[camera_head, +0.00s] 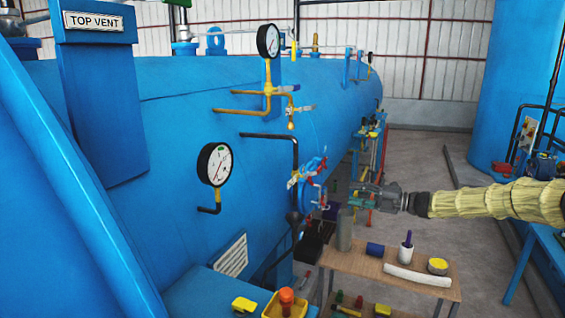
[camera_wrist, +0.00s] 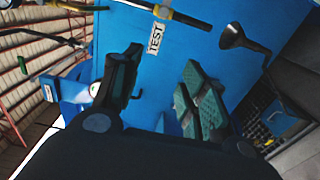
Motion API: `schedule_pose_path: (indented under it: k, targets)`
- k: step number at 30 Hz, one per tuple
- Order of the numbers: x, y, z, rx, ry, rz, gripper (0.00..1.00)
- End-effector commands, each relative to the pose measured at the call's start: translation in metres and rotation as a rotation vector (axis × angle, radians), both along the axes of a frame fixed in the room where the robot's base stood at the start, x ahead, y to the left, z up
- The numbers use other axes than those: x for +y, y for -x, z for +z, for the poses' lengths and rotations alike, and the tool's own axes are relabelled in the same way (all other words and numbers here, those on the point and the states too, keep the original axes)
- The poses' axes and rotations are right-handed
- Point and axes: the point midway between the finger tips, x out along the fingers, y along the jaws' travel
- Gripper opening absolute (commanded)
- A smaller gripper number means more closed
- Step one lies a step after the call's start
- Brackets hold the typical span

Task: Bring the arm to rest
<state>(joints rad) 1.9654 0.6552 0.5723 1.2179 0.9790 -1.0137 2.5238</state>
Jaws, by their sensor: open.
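My gripper (camera_head: 362,194) is in the middle right of the head view, at the end of my arm in its pale yellow cover, which reaches in from the right edge. It is above the small wooden table and to the right of the blue autoclave (camera_head: 150,110). The blue autoclave wall with a TEST label (camera_wrist: 154,38) is beyond the fingers. I cannot tell the exact gap to the valve with the blue handwheel (camera_head: 313,184).
The wooden table (camera_head: 345,262) holds a grey cylinder (camera_head: 344,230), a blue cylinder (camera_head: 375,249), a white cup (camera_head: 405,252), a white curved piece (camera_head: 417,275) and a yellow-topped item (camera_head: 438,266). Gauges (camera_head: 215,164) and pipes stick out from the autoclave. Open floor (camera_head: 420,150) lies behind my arm.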

Motion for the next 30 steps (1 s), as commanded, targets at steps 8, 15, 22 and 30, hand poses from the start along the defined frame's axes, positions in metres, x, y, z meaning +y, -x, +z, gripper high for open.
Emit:
schedule_pose_path:
  k: [8, 15, 22, 30]
  targets:
    - [0.012, 0.016, -0.047, -0.025, 0.110, 0.007, 0.43]
    - [0.041, 0.035, -0.104, -0.067, 0.249, 0.044, 0.43]
    - [0.085, 0.078, -0.206, -0.157, 0.489, 0.152, 0.43]
    - [0.117, 0.162, -0.334, -0.341, 0.807, 0.376, 0.43]
